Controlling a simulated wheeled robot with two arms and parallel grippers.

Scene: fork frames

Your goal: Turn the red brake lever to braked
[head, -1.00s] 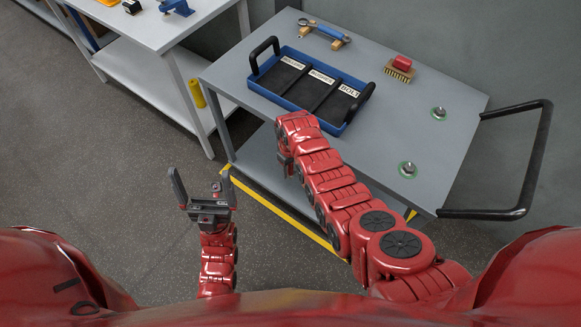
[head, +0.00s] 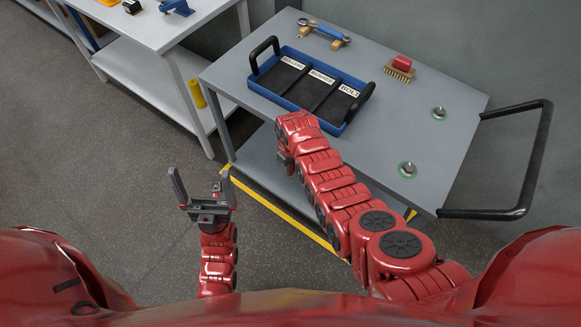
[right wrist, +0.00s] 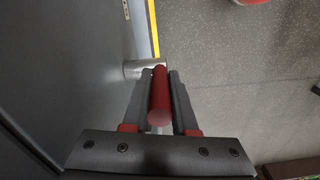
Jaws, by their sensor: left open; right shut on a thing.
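The red brake lever (right wrist: 159,102) shows in the right wrist view as a red bar pointing toward the camera. A short silver cylinder (right wrist: 138,69) joins its far end to the grey cart side. My right gripper (right wrist: 160,78) is shut on the lever, with one finger on each side of it. In the head view the lever is hidden, and my right gripper is mostly hidden behind my right arm at the cart's near edge. My left gripper (head: 203,182) is open and empty over the floor, left of the cart and away from the lever.
The grey cart (head: 425,80) carries a blue tray (head: 338,128) with labelled compartments, a wrench (head: 322,31), a brush (head: 400,68) and two green-ringed metal knobs. A black handle (head: 535,160) juts out right. A second table (head: 165,30) stands at upper left. The floor at left is clear.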

